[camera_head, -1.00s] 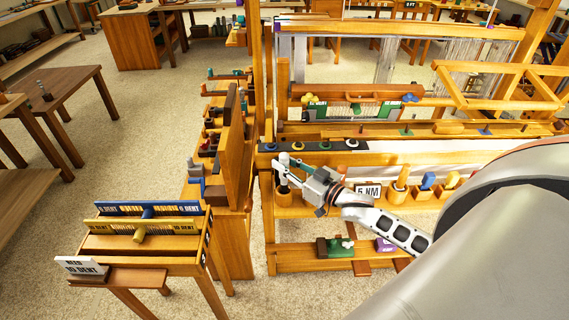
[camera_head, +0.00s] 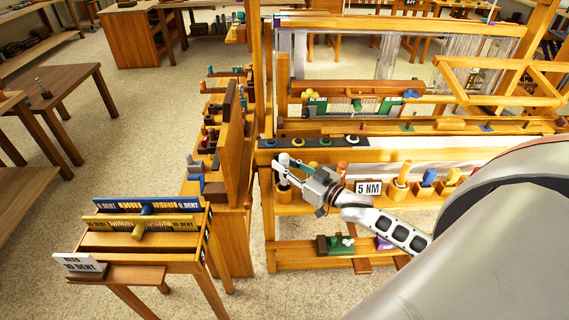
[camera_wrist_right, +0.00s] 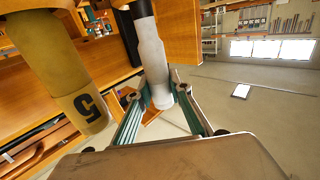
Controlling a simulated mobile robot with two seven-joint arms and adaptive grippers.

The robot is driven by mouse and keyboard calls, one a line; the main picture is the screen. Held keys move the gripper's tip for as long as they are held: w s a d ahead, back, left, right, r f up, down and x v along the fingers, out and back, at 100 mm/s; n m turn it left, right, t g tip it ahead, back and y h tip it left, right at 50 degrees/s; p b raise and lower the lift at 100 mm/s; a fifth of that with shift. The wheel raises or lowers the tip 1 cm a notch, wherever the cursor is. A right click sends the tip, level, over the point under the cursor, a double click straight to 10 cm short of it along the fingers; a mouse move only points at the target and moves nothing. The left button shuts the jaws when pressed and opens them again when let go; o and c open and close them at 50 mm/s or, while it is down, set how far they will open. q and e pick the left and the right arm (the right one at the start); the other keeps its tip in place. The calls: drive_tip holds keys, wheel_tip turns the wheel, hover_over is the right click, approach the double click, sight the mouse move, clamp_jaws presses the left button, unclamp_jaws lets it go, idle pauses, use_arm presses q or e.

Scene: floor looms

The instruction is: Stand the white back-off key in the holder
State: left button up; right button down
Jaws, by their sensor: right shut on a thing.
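The white back-off key (camera_head: 284,161) is upright at the left end of the loom's front shelf, with a dark lower part just above a round wooden holder (camera_head: 283,196). I cannot tell how far its lower end is inside the holder. My right gripper (camera_head: 289,168) reaches in from the right and is shut on the key. In the right wrist view the key's pale handle (camera_wrist_right: 151,55) lies between the teal fingers (camera_wrist_right: 160,108), with a black shaft at its upper end. My left gripper is not in view.
A yellow handle marked 5 (camera_wrist_right: 62,70) is close beside the key in the wrist view. A "5 NM" sign (camera_head: 368,188) and several handled tools in cups, one orange-topped (camera_head: 399,188), stand right of my gripper. An upright wooden board (camera_head: 231,140) stands to the left.

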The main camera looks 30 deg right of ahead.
sight(285, 156)
drive_tip(key=shift+f+b, duration=0.55)
drive_tip(key=shift+f, duration=0.4)
drive_tip(key=shift+f, duration=0.3)
drive_tip(key=shift+f+b, duration=0.4)
drive_tip(key=c, duration=1.8)
unclamp_jaws()
drive_tip(key=shift+o, duration=0.2)
wheel_tip(285, 156, up, 10)
drive_tip(key=shift+s+f, duration=0.1)
